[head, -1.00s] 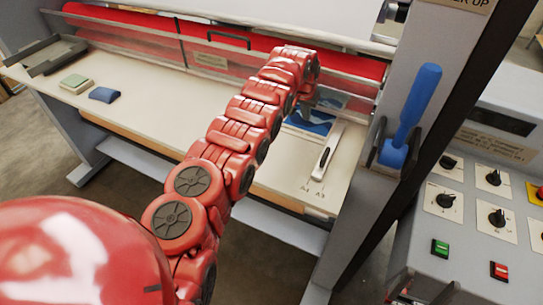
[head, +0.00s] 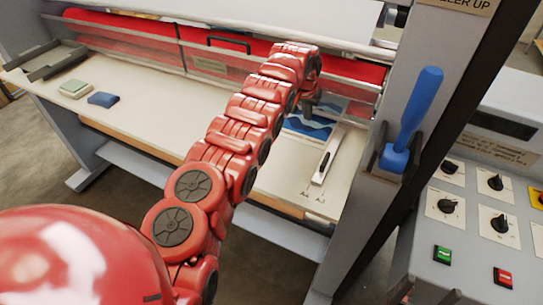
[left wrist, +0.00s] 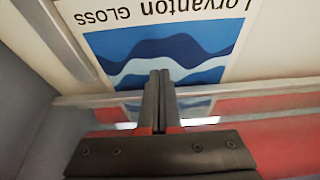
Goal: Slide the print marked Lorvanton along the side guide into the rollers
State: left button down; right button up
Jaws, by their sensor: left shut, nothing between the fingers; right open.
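The print marked Lorvanton (left wrist: 165,45) lies on the feed table, with blue waves and the words Lorvanton GLOSS, upside down in the left wrist view. In the head view the print (head: 306,126) is partly hidden behind my left arm. My left gripper (head: 312,106) is over the print near the rollers. Its fingers (left wrist: 158,78) are shut together with nothing between them; whether they touch the print I cannot tell. The pale side guide (head: 328,153) runs along the print's right side. The red rollers (head: 270,48) lie behind a clear shield. My right gripper (head: 404,293) shows only as a sliver at the bottom.
A blue-handled lever (head: 412,115) stands on the grey side post, right of the table. A control panel (head: 470,220) with knobs and buttons is further right. A green pad (head: 75,88) and a blue pad (head: 103,99) lie at the table's left. The middle-left table (head: 150,110) is clear.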

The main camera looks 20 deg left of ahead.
pick_arm(q)
notch_tip(320, 180, up, 5)
jog(key=shift+r+p, duration=0.1)
jog(key=shift+p, duration=0.85)
